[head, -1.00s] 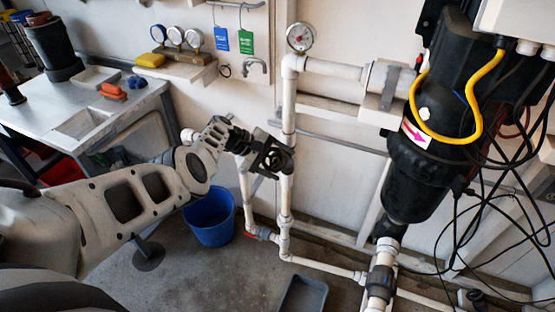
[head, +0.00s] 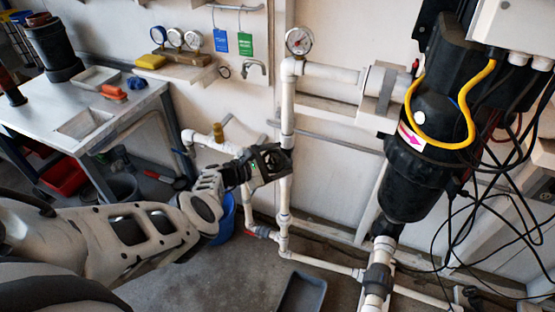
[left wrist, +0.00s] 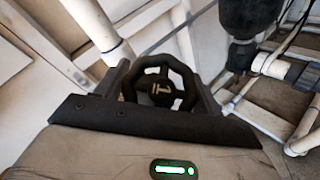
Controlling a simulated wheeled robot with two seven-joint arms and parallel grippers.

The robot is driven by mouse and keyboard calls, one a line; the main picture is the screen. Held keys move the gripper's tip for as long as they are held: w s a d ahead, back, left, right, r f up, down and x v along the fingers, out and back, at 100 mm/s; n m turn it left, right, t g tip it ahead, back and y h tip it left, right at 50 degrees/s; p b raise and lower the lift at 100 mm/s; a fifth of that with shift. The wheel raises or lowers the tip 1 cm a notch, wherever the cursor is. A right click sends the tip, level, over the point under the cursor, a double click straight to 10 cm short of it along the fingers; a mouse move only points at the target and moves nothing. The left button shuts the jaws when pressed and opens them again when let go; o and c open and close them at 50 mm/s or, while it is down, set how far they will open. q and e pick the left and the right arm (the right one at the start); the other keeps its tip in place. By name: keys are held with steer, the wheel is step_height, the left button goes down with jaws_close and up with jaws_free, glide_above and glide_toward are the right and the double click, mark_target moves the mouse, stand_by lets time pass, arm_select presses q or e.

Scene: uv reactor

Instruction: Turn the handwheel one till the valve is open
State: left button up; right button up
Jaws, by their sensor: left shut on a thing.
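Handwheel one is a black spoked wheel (left wrist: 161,89) with a pale "1" on its hub, seen in the left wrist view between the two fingers. My left gripper (left wrist: 162,92) is shut on this wheel, with one finger at each side of its rim. In the head view my left gripper (head: 277,160) is at the white vertical pipe (head: 286,200), and its dark fingers mostly hide the wheel. I cannot tell the valve's opening from these frames. My right gripper is not in view.
A black UV reactor (head: 415,175) with a yellow cable and loose black cables stands right. A pressure gauge (head: 299,40) tops the pipe. A metal workbench (head: 85,125) stands left. A blue bucket (head: 227,215) is partly behind my arm. A grey tray (head: 301,292) lies on the floor.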

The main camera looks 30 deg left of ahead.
arm_select(q)
steer(key=n+t+y, duration=0.2)
steer(key=n, duration=0.2)
steer(key=n+t+y, duration=0.2)
steer(key=n+y, duration=0.1)
steer(key=n, duration=0.1)
steer(key=shift+w+b, duration=0.1)
steer(key=shift+b, duration=0.25)
steer(key=n+y+b, duration=0.1)
steer(key=n+y, duration=0.2)
steer(key=n, duration=0.1)
steer(key=shift+a+n+y, duration=0.15)
steer(key=shift+n+y, duration=0.15)
steer(key=shift+n, duration=0.1)
steer(key=shift+a+r+n+y+b, duration=0.1)
steer(key=shift+n+y+b, duration=0.15)
steer(key=shift+n+y, duration=0.4)
steer(key=shift+a+r+n+y+b, duration=0.1)
steer(key=shift+n+y+b, duration=0.1)
steer(key=shift+n+y, duration=0.45)
steer(key=shift+w+n, duration=0.1)
steer(key=shift+n, duration=0.2)
steer(key=o, duration=0.9)
